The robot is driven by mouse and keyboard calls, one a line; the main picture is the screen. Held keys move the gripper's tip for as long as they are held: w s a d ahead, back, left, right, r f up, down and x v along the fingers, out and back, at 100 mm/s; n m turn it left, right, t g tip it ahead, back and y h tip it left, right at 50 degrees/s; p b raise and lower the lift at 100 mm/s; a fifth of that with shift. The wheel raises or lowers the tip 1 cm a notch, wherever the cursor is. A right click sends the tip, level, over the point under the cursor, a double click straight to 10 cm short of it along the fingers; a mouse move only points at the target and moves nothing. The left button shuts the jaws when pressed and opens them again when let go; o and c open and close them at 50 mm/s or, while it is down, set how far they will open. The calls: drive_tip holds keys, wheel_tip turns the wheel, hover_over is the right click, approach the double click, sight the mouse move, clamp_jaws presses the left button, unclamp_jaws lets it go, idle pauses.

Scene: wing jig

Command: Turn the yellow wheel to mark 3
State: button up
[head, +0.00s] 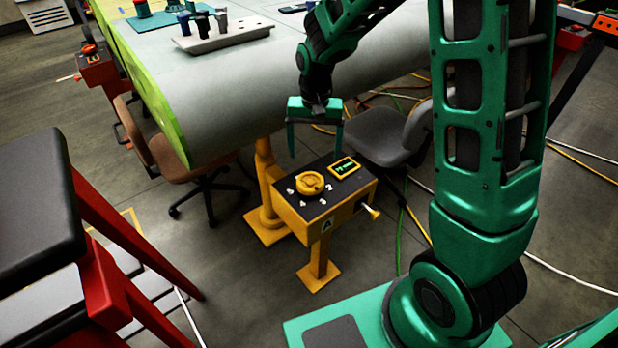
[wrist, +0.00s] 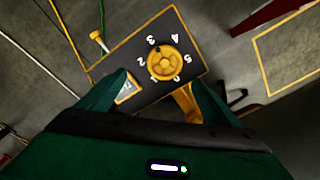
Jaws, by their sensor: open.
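The yellow wheel (head: 310,183) lies flat on the dark top of a yellow control box (head: 290,216), with white numerals around it. In the wrist view the wheel (wrist: 163,65) is near the middle, with 3 at its upper left and 4 at its upper right. A small dark spot shows on its rim on the upper-left side, nearest the 3; I cannot tell if it is the pointer. My gripper (head: 315,154) is open and empty, pointing down above the box, apart from the wheel. In the wrist view its fingers (wrist: 160,79) appear on either side of the wheel.
A small yellow-framed display (head: 344,168) sits beside the wheel; its text is unreadable. A yellow-tipped lever (head: 373,212) sticks out of the box's side. The large wing (head: 210,90) is behind, a grey chair (head: 380,135) at right, a red-legged stool (head: 105,270) at left.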

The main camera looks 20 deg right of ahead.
sight(310, 180)
drive_tip(key=f, duration=0.7)
drive_tip(key=a+f, duration=0.1)
drive_tip(key=f, duration=0.3)
drive_tip(key=shift+w+f, duration=0.3)
drive_tip(key=c, duration=1.1)
drive_tip(key=shift+o, duration=0.2)
drive_tip(key=shift+n, duration=0.8)
drive_tip(key=o, duration=1.1)
drive_tip(key=shift+c, duration=0.2)
drive_tip(key=shift+r, duration=0.15)
